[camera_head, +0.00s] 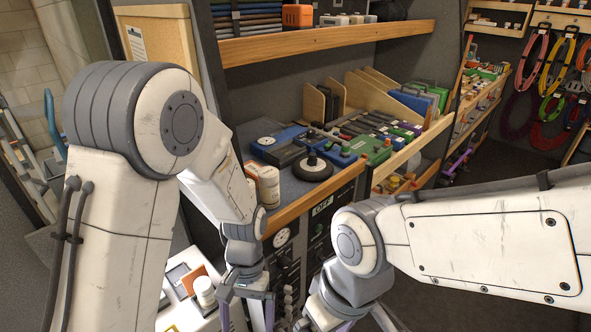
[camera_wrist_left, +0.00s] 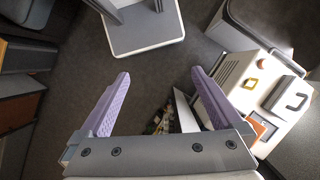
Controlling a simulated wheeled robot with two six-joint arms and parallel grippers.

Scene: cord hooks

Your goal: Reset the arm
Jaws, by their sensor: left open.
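My left gripper (camera_head: 246,316) points down at the lower middle of the head view, in front of the shelf unit. In the left wrist view its two purple-padded fingers (camera_wrist_left: 160,76) are spread wide with nothing between them. My right gripper (camera_head: 348,322) is at the bottom edge of the head view, to the right of the left one. Its fingertips are cut off by the frame, so its opening and anything in it are hidden.
A shelf (camera_head: 290,222) with devices and small boxes stands close behind both grippers. Coloured cords (camera_head: 534,62) hang on wall hooks at the upper right. A white case (camera_wrist_left: 262,92) with a handle stands at the right in the wrist view. Dark floor (camera_wrist_left: 150,78) shows below the left gripper.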

